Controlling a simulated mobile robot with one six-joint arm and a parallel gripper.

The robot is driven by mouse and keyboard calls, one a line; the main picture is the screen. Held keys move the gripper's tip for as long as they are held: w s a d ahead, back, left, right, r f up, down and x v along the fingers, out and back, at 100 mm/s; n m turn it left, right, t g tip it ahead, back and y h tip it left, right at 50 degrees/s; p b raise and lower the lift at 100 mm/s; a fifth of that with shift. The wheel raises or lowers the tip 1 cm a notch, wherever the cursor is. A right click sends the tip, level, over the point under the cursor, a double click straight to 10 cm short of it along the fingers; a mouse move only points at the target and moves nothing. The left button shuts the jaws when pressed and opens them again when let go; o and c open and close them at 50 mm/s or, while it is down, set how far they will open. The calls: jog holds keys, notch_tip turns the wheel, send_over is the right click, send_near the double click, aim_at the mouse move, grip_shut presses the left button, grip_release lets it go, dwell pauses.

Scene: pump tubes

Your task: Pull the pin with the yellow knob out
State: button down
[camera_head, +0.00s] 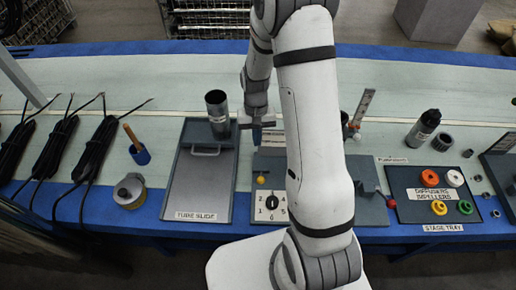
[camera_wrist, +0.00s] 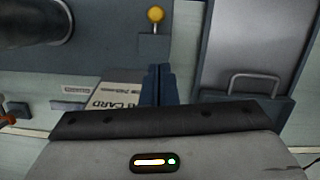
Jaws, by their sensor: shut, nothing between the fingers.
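The pin's yellow knob (camera_head: 261,180) stands on the grey fixture plate, left of my arm and above the numbered dial. In the wrist view the yellow knob (camera_wrist: 155,14) is at the top edge, with a short thin shaft just below it. My gripper (camera_head: 257,137) is over the back part of the fixture, apart from the knob. In the wrist view its blue fingertips (camera_wrist: 157,72) are together and empty, below the knob in the picture. How deep the pin sits cannot be seen.
The tube slide tray (camera_head: 170,205) with a handle and a dark upright cylinder (camera_head: 217,112) are to the left. A numbered dial (camera_head: 270,206) is close to the knob. A red knob (camera_head: 391,203) and the stage tray (camera_head: 410,214) with coloured rings are right. My arm hides the fixture's middle.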

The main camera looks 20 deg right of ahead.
jog(key=m+y, duration=0.1)
jog(key=m, duration=0.6)
send_near(268, 167)
jog(key=shift+t, duration=0.3)
jog(key=f, duration=0.1)
jog(key=s+f, duration=0.1)
jog(key=f, duration=0.3)
jog(key=shift+s+a+f, duration=0.2)
jog(key=shift+s+a, duration=0.05)
jog(key=shift+s+a+f, duration=0.25)
jog(key=shift+s+a, duration=0.5)
jog(key=shift+a, duration=0.05)
jog(key=shift+s+a+f, duration=0.25)
jog(key=shift+s+a, duration=0.1)
jog(key=shift+s, duration=0.05)
